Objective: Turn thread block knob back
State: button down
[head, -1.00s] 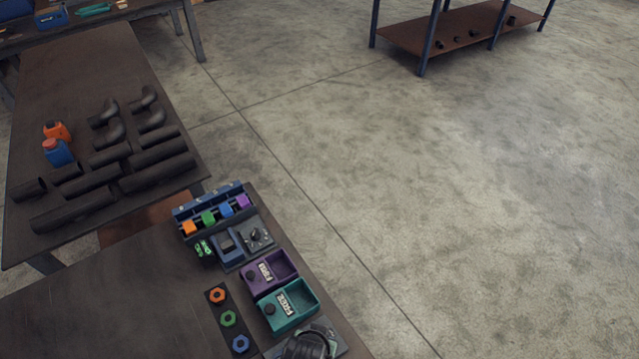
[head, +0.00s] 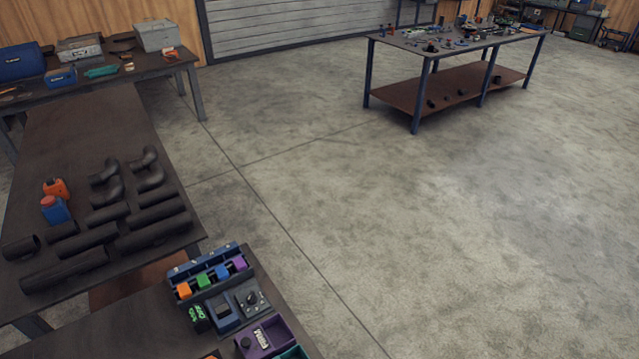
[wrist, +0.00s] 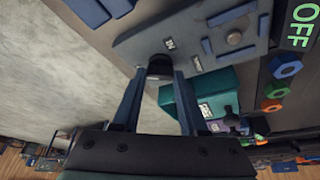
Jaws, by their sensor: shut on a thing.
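In the wrist view, a dark knob (wrist: 160,67) stands on a grey plate (wrist: 135,45) with small white lettering beside it. My gripper (wrist: 160,76) is shut on this knob, with one finger on each side. The fingers partly cover the knob, so its exact turn position cannot be told. Neither my gripper nor this knob shows in the head view.
A teal bin (wrist: 222,78) stands close beside the fingers. The head view shows a purple bin (head: 285,331), another knob panel (head: 262,307) and pipes (head: 92,240). Open floor (head: 420,260) lies to the right.

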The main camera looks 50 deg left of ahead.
jog(key=shift+c, duration=2.2)
grip_release()
jog(key=shift+r, duration=0.1)
jog(key=b+v, duration=0.1)
jog(key=v, duration=1.1)
jog(key=shift+r, duration=0.35)
jog(key=shift+d, duration=0.1)
